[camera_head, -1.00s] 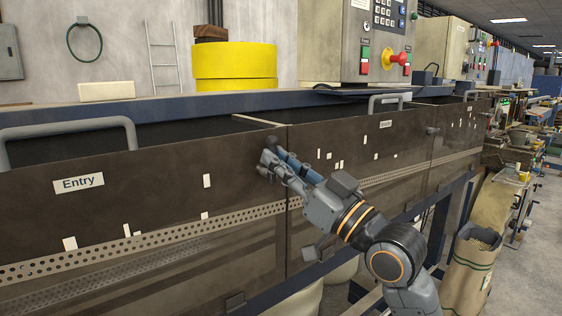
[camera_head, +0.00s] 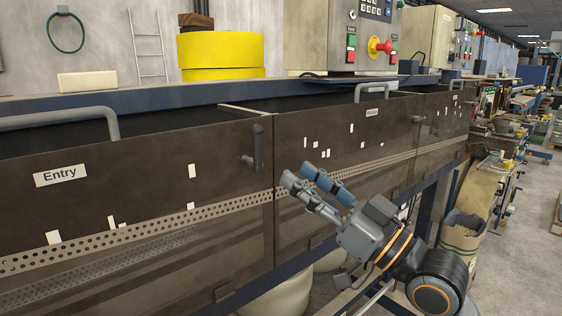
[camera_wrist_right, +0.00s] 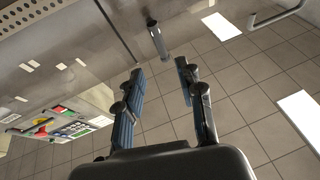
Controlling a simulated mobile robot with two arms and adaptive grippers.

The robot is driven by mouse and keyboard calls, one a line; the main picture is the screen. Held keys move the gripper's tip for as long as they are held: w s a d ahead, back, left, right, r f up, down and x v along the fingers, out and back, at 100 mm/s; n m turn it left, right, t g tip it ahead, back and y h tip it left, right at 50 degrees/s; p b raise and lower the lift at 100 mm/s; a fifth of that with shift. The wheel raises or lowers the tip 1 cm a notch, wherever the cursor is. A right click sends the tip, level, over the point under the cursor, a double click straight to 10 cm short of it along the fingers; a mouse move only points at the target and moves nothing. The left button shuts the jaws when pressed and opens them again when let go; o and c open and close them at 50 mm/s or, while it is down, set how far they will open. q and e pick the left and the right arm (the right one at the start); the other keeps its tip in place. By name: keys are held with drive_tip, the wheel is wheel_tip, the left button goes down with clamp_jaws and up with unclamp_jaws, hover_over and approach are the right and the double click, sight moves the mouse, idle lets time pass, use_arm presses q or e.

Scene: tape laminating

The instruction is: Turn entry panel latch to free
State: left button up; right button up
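The entry panel (camera_head: 130,165) is a dark, see-through panel with an "Entry" label (camera_head: 60,176). Its latch (camera_head: 256,146) is a small dark grey handle near the panel's upper right corner. The handle stands about upright, with a short stub to its lower left. In the right wrist view the latch (camera_wrist_right: 157,40) lies just beyond the fingertips, between their lines. My right gripper (camera_head: 298,173) is open and empty, below and right of the latch and apart from it. Its two spread fingers show in the right wrist view (camera_wrist_right: 161,72). My left gripper is out of view.
A neighbouring dark panel (camera_head: 350,125) adjoins on the right, with its own latch (camera_head: 416,120). A grey bar handle (camera_head: 70,118) is on top of the entry panel. A perforated strip (camera_head: 150,226) crosses the panels. Open air lies in front of the latch.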

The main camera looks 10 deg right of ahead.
drive_tip(key=shift+v, duration=1.7)
